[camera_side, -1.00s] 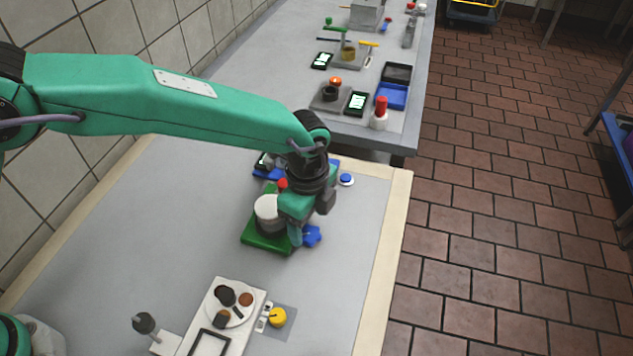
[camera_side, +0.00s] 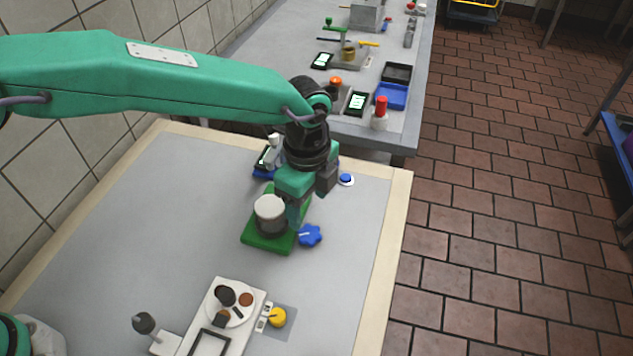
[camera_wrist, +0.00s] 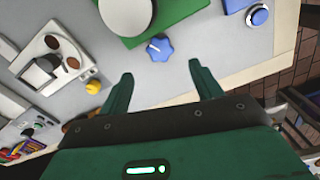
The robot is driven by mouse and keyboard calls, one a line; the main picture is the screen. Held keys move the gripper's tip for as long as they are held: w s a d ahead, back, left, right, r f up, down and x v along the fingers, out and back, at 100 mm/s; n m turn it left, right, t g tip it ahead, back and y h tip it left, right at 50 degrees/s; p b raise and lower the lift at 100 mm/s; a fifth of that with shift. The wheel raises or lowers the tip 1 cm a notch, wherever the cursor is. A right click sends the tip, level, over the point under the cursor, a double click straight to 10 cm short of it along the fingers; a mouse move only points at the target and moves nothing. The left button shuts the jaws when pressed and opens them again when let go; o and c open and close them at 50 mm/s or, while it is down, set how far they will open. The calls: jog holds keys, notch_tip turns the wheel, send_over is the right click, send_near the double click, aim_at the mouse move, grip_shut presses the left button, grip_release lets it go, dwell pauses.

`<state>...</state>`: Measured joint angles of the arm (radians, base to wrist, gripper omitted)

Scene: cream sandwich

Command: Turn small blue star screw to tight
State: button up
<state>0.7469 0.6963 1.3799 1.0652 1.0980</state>
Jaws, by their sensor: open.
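The small blue star screw (camera_side: 310,236) sits at the right edge of the green base (camera_side: 268,240), below a white round top (camera_side: 270,207). In the wrist view the blue star screw (camera_wrist: 159,48) has a pale pointer line on its face and stands beyond my fingertips, roughly between them. My gripper (camera_wrist: 122,82) is open and empty, its two green fingers spread apart and clear of the screw. In the side view my gripper (camera_side: 296,226) hangs above and just behind the screw.
A blue round button (camera_side: 346,180) is behind the base. A white board with brown discs (camera_side: 230,303) and a yellow knob (camera_side: 277,317) lie nearer the front. A grey-topped post (camera_side: 144,323) stands at front left. The table's left middle is clear.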

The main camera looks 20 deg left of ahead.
aim_at(309, 233)
jog(key=shift+f, duration=3.95)
jog(key=c, duration=1)
